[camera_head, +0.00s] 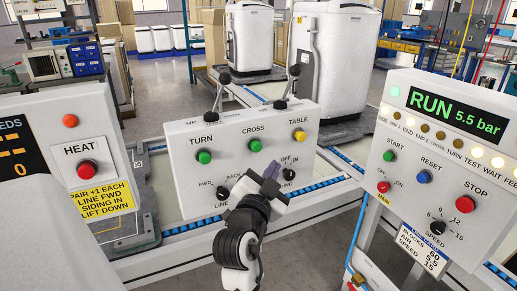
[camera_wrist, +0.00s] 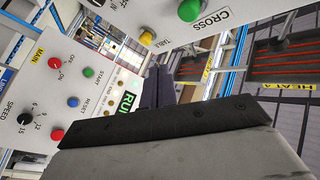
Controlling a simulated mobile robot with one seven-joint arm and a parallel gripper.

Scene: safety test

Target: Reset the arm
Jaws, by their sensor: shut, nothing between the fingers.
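My gripper (camera_head: 271,172) is in front of the lower part of the middle control box (camera_head: 240,126) in the head view. Its dark fingers are together and hold nothing; they also show in the wrist view (camera_wrist: 158,86). I cannot tell whether they touch the box. My arm hides part of the box's lower edge and the labels near the line knob (camera_head: 222,193). The right panel (camera_head: 452,172) carries a blue RESET button (camera_head: 424,177), clear of my gripper.
A left panel (camera_head: 88,130) has a red HEAT button (camera_head: 87,169). The right panel's display (camera_head: 455,112) reads RUN 5.5 bar. Levers (camera_head: 293,72) rise from the middle box. White machines (camera_head: 330,60) stand behind. Open space separates the middle box from the right panel.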

